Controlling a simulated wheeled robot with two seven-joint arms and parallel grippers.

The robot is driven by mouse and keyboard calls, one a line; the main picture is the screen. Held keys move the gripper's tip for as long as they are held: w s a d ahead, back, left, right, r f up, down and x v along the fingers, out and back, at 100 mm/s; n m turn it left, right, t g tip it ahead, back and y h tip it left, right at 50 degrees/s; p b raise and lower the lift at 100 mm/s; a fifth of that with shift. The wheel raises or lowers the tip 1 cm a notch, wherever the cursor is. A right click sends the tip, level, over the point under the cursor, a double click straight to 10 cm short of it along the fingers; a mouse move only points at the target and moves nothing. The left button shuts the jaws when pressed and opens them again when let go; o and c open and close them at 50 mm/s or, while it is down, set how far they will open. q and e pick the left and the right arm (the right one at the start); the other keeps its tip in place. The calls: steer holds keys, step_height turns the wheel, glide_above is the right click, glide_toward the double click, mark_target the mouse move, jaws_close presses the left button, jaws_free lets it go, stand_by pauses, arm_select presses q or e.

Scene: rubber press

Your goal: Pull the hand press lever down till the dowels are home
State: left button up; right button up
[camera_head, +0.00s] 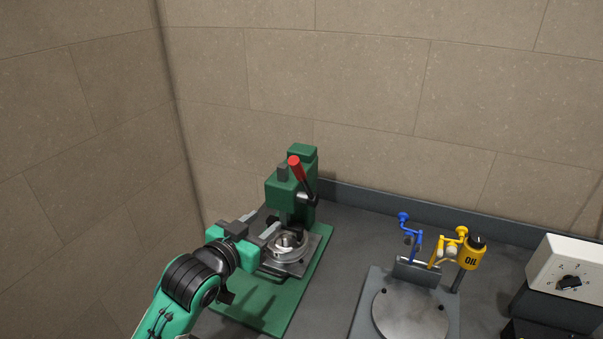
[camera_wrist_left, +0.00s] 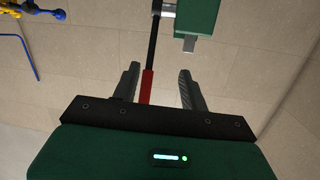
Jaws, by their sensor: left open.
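The green hand press (camera_head: 290,195) stands on its green base plate against the back wall; its head also shows at the top of the left wrist view (camera_wrist_left: 197,18). Its lever has a red grip (camera_head: 296,168) that points up in the head view. A round metal part (camera_head: 287,243) sits on the press bed; I cannot make out the dowels. My left gripper (camera_head: 259,222) is open and empty, left of the press column and lower in the picture than the red grip. In the left wrist view the red grip (camera_wrist_left: 146,86) shows between the open fingers (camera_wrist_left: 158,86), nearer the left one.
Right of the press is a grey plate with a round disc (camera_head: 411,315). A white control box (camera_head: 568,268) stands far right. Grey bench (camera_head: 352,240) is clear between press and disc.

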arm_select(q)
steer(key=m+t+h, duration=0.1)
steer(key=h, duration=0.1)
glide_toward(299, 180)
step_height(299, 180, up, 3)
steer(key=s, duration=0.2)
steer(key=p+x, duration=0.1)
steer(key=x, duration=0.3)
steer(key=p+x, duration=0.2)
steer(key=x, duration=0.2)
steer(key=a+p+x, duration=0.1)
steer(key=p+x, duration=0.1)
steer(key=x, duration=0.1)
steer(key=shift+w+d, duration=0.25)
steer(key=shift+w, duration=0.35)
steer(key=shift+w+d+f, duration=0.1)
steer(key=shift+w+d, duration=0.25)
steer(key=shift+w, duration=0.25)
jaws_close()
